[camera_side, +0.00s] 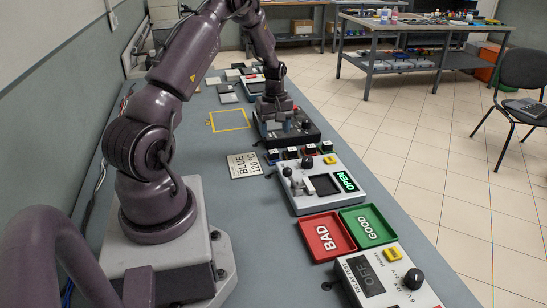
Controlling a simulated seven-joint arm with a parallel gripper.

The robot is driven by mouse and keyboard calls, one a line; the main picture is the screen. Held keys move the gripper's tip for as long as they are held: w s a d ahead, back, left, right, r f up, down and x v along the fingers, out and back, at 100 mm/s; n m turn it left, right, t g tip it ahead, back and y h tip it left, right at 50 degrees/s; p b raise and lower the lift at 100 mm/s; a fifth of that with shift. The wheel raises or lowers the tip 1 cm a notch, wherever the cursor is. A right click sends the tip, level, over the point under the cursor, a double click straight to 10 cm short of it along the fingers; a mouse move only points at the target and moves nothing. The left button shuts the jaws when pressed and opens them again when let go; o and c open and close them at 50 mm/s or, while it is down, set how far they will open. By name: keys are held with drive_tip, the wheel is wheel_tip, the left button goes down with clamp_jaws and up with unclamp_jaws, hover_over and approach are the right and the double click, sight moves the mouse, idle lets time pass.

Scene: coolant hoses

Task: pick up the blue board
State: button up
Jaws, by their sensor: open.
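My gripper (285,124) points down over a black fixture (310,137) in the middle of the bench. Its jaws are open. A small blue patch (286,126) shows between or just behind the fingers; it may be the blue board, but the fingers hide most of it. I cannot tell whether the fingers touch it. A pale card (243,166) lettered "BLUE 120" lies flat on the bench, left of and nearer than the fixture.
Nearer stand a grey device (312,200) with a lever and green "OPEN" display, a red "BAD" tray (341,246), a green "GOOD" tray (379,237) and a relay box (358,302). Small coloured-capped blocks (309,151) sit by the fixture. A yellow outline (230,129) is empty.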

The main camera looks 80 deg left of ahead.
sight(274, 151)
wheel_tip(274, 151, down, 8)
drive_tip(key=shift+s+r, duration=0.15)
drive_tip(key=shift+r, duration=0.1)
drive_tip(key=shift+c, duration=0.4)
drive_tip(key=c, duration=0.9)
